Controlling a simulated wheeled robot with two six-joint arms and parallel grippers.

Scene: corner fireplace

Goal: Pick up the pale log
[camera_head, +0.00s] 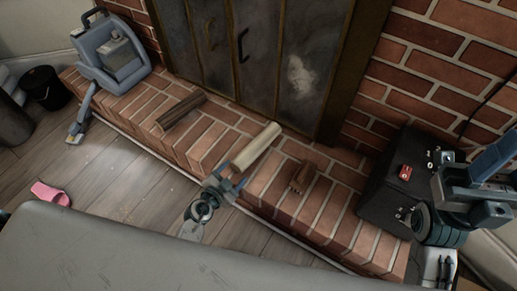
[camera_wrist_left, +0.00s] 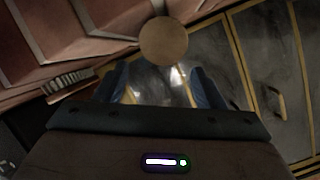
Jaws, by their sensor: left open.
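The pale log (camera_head: 257,147) lies on the brick hearth in front of the dark doors, in the middle of the head view. Its near end reaches the hearth's front edge. In the left wrist view its round end (camera_wrist_left: 165,42) faces the camera, above and between the fingertips. My left gripper (camera_head: 222,182) is at the log's near end, in line with it. Its two blue fingers (camera_wrist_left: 158,80) are spread apart with nothing held between them. I cannot tell whether the fingers touch the log.
A dark brown log (camera_head: 181,110) lies left of the pale one, and a small brown object (camera_head: 301,178) lies to its right. A blue-grey canister machine (camera_head: 118,55) stands at the left. A black box (camera_head: 390,185) stands at the right. A grey surface (camera_head: 130,250) fills the foreground.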

